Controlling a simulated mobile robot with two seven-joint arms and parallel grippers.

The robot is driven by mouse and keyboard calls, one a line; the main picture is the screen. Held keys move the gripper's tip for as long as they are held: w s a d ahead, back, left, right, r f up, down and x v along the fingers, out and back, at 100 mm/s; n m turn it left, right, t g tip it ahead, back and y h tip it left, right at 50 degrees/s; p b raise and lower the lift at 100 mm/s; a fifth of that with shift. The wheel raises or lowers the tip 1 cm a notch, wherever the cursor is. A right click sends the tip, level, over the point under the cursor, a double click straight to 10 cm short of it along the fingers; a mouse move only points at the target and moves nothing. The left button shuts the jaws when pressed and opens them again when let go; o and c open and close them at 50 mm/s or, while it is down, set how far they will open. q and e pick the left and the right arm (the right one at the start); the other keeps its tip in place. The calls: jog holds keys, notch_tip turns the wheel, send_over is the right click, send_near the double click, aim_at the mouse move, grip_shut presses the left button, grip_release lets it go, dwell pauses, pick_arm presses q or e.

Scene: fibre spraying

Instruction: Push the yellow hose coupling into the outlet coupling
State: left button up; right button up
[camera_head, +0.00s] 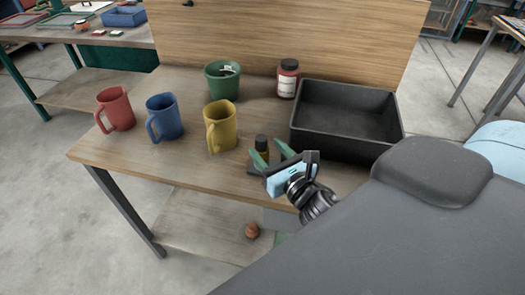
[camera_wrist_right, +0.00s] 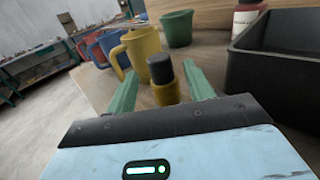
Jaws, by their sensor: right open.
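I see no yellow hose coupling and no outlet coupling that I can make out in either view. A small bottle with a black cap and a dark yellow body (camera_head: 262,145) stands upright near the front edge of the wooden table (camera_head: 185,188). It also shows in the right wrist view (camera_wrist_right: 163,82). My right gripper (camera_head: 271,151) has its green fingers apart, and they show on either side of the bottle in the wrist view (camera_wrist_right: 160,75). Whether the bottle is between the fingertips or just beyond them is hard to tell. My left gripper is not in view.
Red (camera_head: 116,109), blue (camera_head: 164,118) and yellow (camera_head: 221,126) mugs stand left of the bottle. A green mug (camera_head: 222,82) and a red-brown jar (camera_head: 288,78) are behind. A black bin (camera_head: 345,148) is close on the right. A wooden panel (camera_head: 300,35) closes the back.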

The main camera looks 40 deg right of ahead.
aim_at(265, 145)
jog(key=w, duration=0.4)
jog(key=shift+d+r, duration=0.2)
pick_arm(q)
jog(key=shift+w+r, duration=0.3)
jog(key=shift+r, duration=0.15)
pick_arm(e)
jog(key=shift+c, duration=0.4)
jog(key=c, duration=1)
jog(key=shift+r, duration=0.1)
jog(key=shift+c, duration=0.2)
